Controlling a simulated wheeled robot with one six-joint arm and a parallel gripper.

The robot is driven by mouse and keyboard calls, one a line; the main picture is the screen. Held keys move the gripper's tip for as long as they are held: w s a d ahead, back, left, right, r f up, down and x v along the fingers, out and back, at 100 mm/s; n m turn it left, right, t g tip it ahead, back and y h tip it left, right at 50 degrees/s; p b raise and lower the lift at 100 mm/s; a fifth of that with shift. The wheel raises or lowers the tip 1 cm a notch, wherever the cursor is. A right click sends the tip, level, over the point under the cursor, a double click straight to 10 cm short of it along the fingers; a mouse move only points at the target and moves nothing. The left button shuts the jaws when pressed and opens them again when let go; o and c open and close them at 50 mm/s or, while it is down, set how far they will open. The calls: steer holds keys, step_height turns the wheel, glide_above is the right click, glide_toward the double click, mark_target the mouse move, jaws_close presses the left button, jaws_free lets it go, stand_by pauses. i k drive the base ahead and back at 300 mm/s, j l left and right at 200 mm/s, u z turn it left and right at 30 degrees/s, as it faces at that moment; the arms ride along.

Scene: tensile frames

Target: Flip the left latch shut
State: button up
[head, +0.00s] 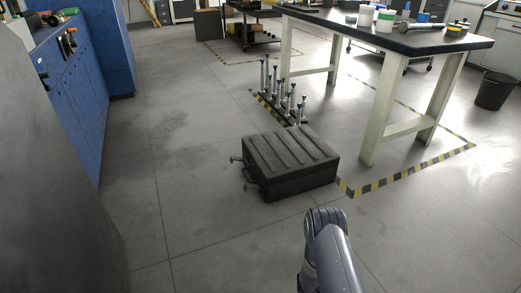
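A closed black case (293,158) with a ribbed lid lies flat on the floor near the middle of the head view. Its handle (251,174) is on the side facing left. A small latch (236,159) sticks out from the far end of that side, and a second latch (247,187) shows at the near end. Both are small, and their exact angle is hard to tell. Part of my arm shows at the bottom, in front of the case and apart from it. My gripper is not visible.
A dark-topped workbench (400,32) stands behind right, with striped floor tape (410,172) around it. Upright metal rods (285,95) stand behind the case. Blue cabinets (75,90) line the left. The floor (190,190) left of the case is clear.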

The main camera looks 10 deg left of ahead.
mark_target(233, 158)
steer(key=i+j+u, duration=0.15)
steer(key=i+u, duration=0.75)
steer(key=i+l+u, duration=0.25)
steer(key=i+u, duration=0.25)
steer(key=i+j+z, duration=0.35)
steer(key=i, duration=0.4)
steer(key=i+j+z, duration=0.3)
steer(key=i+j, duration=0.3)
steer(key=i, duration=0.05)
